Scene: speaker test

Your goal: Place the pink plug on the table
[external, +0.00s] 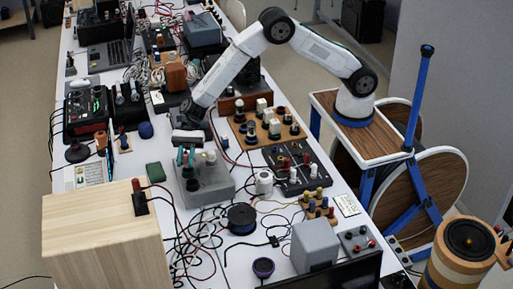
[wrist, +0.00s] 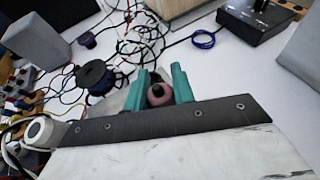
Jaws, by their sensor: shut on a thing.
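The pink plug (wrist: 157,97) is a small round pink piece with a dark centre. In the wrist view it sits between the two teal fingers of my gripper (wrist: 161,84), which is shut on it. In the external view my gripper (external: 186,157) points down over a grey box (external: 208,187) on the left part of the table; I cannot make out the plug there. Whether the plug touches the box is hidden. The white table (external: 215,262) is crowded with devices and cables.
A wooden box (external: 100,245) with a dark-based red plug (external: 138,196) stands at the front left. A blue-black spool (external: 241,218), a white cylinder (external: 264,182) and a black switch panel (external: 297,168) stand to the right. Loose cables cover the table between them. A small green block (external: 155,172) lies left of my gripper.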

